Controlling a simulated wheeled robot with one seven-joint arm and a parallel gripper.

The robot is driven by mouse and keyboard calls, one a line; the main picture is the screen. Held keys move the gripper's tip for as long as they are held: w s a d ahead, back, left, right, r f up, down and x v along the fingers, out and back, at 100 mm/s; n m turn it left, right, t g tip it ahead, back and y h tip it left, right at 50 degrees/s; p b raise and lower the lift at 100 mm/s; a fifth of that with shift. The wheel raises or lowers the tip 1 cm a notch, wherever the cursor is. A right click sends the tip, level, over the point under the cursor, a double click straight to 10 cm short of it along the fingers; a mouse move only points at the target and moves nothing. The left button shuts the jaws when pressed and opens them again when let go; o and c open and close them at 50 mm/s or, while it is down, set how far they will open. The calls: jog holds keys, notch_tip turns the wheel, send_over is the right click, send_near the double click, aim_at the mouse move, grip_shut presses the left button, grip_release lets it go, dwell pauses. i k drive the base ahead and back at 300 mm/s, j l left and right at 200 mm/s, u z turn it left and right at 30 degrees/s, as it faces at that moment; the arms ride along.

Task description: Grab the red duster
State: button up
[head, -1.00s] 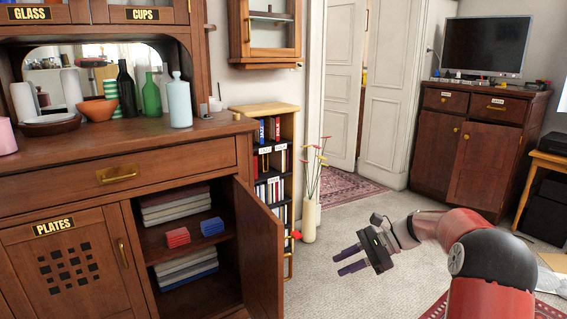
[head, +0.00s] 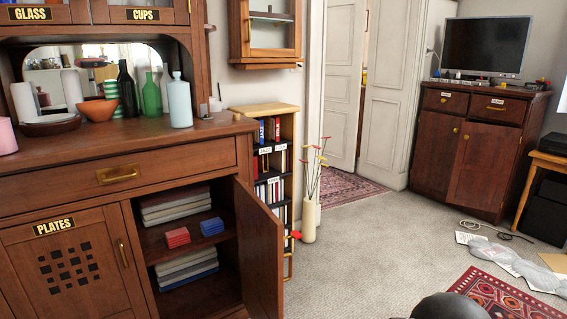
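A small red block-like bundle (head: 177,237), which looks like a folded red duster, lies on the middle shelf inside the open lower cupboard of the wooden dresser (head: 118,158). A similar blue bundle (head: 213,227) lies just to its right, with a small gap between them. The cupboard door (head: 258,250) stands open to the right of the shelf and leaves the red bundle in plain sight. My gripper is not in view. Only a dark rounded part of my arm shows at the bottom edge, right of centre.
A bookcase (head: 275,165) and a vase with flowers (head: 309,220) stand beyond the door. Open carpet lies right of it; papers (head: 500,258), a cord and a red rug (head: 500,294) lie further right.

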aim_at(177, 237)
jog(key=u, duration=0.5)
jog(key=i+l+u, duration=0.1)
jog(key=l+u, duration=0.9)
jog(key=k+l, duration=0.1)
jog(key=l, duration=0.55)
jog(key=l+u, duration=0.15)
jog(key=l, duration=0.45)
jog(key=k, duration=0.05)
